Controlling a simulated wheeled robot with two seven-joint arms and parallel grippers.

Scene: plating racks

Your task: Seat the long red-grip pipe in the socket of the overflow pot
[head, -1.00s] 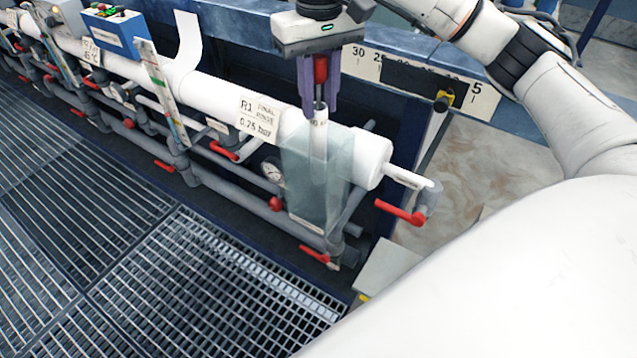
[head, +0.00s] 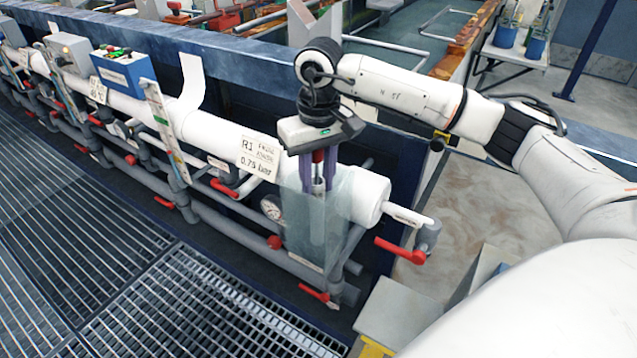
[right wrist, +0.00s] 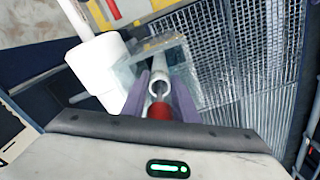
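The overflow pot (head: 315,240) is a clear box beside the end of the large white pipe; it also shows in the right wrist view (right wrist: 182,58). A white upright tube with a round open mouth (right wrist: 160,76), apparently the socket, stands at the pot. My right gripper (head: 317,184) points down at the pot's top, its purple fingers around the red grip of the pipe (head: 318,156). In the right wrist view the red grip (right wrist: 159,111) lies between the fingers, and a thin dark shaft runs from it into the mouth. Seating depth is hidden. My left gripper is out of view.
A red-handled valve (head: 400,250) sticks out at right, and a gauge (head: 271,208) sits at left. Floor grating (head: 150,290) lies in front. A blue rail runs behind.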

